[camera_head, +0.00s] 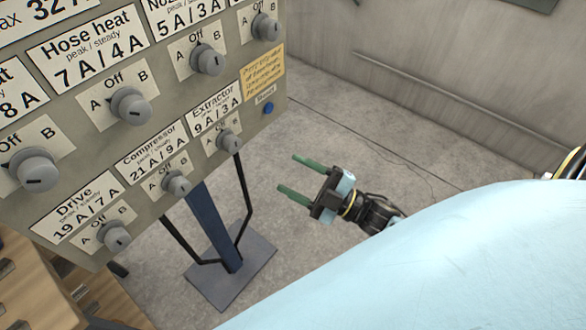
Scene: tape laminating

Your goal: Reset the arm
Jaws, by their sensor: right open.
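My right gripper (294,175) has two green fingers, spread apart with nothing between them. It hangs over the grey floor, to the right of the control panel (232,85), and does not touch it. My pale blue arm link fills the lower right. The panel carries several grey knobs on A/Off/B plates, including Hose heat (130,106), Drive (114,236), Compressor (176,183) and Extractor (229,141). A blue button (268,108) sits at its right edge, under a yellow note (262,72). My left gripper does not show.
The panel stands on a blue post (213,225) with a flat base plate (235,285) and dark braces. Wooden furniture (50,285) is at the lower left. A grey wall (430,60) with a rail runs behind. The floor around my right gripper is clear.

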